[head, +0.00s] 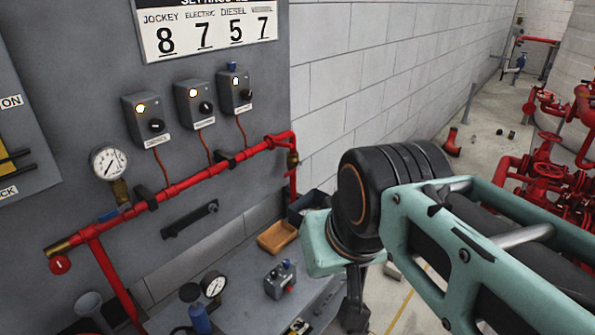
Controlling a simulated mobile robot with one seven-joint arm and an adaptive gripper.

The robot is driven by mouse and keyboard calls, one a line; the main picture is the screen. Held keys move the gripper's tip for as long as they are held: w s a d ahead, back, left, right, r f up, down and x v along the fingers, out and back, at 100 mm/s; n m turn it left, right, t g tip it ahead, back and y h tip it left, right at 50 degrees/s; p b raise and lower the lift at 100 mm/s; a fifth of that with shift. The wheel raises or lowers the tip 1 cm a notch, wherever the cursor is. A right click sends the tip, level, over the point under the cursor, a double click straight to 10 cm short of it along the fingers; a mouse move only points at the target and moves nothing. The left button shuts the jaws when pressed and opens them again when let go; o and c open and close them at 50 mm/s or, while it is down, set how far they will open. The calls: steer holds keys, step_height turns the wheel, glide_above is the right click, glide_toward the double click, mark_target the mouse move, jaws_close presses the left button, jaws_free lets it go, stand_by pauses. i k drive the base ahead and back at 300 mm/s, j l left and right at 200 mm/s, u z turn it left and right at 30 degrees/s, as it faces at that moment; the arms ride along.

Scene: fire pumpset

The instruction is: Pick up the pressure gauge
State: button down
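One pressure gauge (109,163) with a white dial is mounted on a brass fitting at the left end of the red pipe on the grey panel. A second pressure gauge (213,284) with a white dial and dark rim is on the grey bench at the lower left. My gripper (352,315) is a dark shape below my teal arm, at the right end of the bench and well to the right of both gauges. Its fingers are too unclear to show whether they are open or hold anything.
A red pipe (180,186) runs across the panel below several switch boxes (193,106). The bench (241,320) holds a blue bottle (199,318), an orange tray (277,237), a dark bin (310,204) and a small grey control box (280,281). Red pipework (548,172) stands at right.

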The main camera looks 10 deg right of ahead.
mark_target(107, 161)
steer(key=z, duration=0.6)
steer(key=i+l+u, duration=0.25)
steer(key=l, duration=0.25)
steer(key=k, duration=0.5)
steer(key=u, duration=1.45)
steer(key=i+l+u, duration=0.2)
steer(key=i+u, duration=0.15)
steer(key=i, duration=0.2)
steer(key=i+l, duration=0.15)
steer(key=l, duration=0.1)
